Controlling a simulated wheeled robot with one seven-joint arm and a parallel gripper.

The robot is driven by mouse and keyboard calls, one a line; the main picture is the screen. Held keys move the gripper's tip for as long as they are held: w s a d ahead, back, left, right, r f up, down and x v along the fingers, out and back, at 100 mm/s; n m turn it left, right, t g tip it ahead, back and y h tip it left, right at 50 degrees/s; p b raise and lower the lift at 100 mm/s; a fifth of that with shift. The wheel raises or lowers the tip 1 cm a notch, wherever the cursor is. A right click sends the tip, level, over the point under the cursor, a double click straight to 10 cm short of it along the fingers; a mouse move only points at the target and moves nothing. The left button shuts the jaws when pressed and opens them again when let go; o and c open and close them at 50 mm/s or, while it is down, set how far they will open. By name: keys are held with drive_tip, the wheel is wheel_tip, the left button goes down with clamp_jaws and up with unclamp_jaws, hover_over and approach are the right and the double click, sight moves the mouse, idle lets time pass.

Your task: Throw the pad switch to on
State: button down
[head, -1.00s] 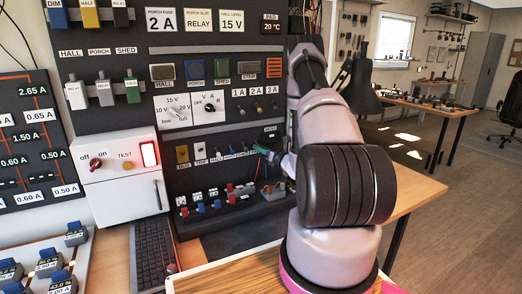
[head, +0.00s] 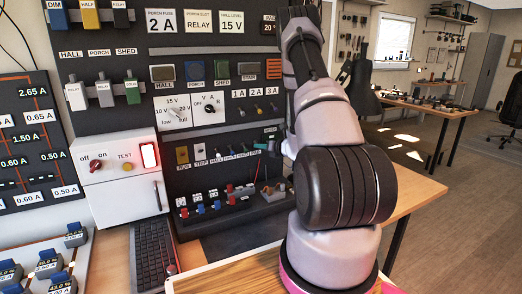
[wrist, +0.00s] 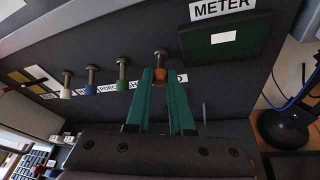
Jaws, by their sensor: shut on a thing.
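My gripper (wrist: 160,84) shows in the wrist view, its two teal fingers closed around an orange-tipped toggle lever (wrist: 160,77) on the dark panel. This lever is the last in a row, beside levers with green (wrist: 121,86), blue (wrist: 94,90) and white (wrist: 66,92) tips. The strip of labels by the row is partly hidden by the fingers, so I cannot read the gripped lever's name. In the head view the gripper is small and mostly hidden by my arm, near the right end of the toggle row.
A meter (wrist: 226,38) with a dark green face is beside the gripped lever. In the head view, a white box (head: 118,182) with a lit red switch sits left of the toggles. Small coloured parts (head: 230,199) are below the row. A keyboard (head: 152,252) lies on the bench.

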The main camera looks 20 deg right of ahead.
drive_tip(key=shift+w+r+m+g+h, duration=0.15)
drive_tip(key=shift+r+g, duration=0.4)
drive_tip(key=shift+g, duration=0.65)
drive_tip(key=shift+w+r+m+g+h, duration=0.1)
drive_tip(key=shift+r+g, duration=0.45)
drive_tip(key=shift+g, duration=0.65)
drive_tip(key=shift+w+r+m+g+h, duration=0.15)
drive_tip(key=shift+r+g, duration=0.4)
drive_tip(key=shift+g, duration=0.65)
drive_tip(key=c, duration=1.1)
unclamp_jaws()
drive_tip(key=v, duration=1)
drive_tip(key=shift+d+r, duration=0.15)
drive_tip(key=shift+r, duration=0.25)
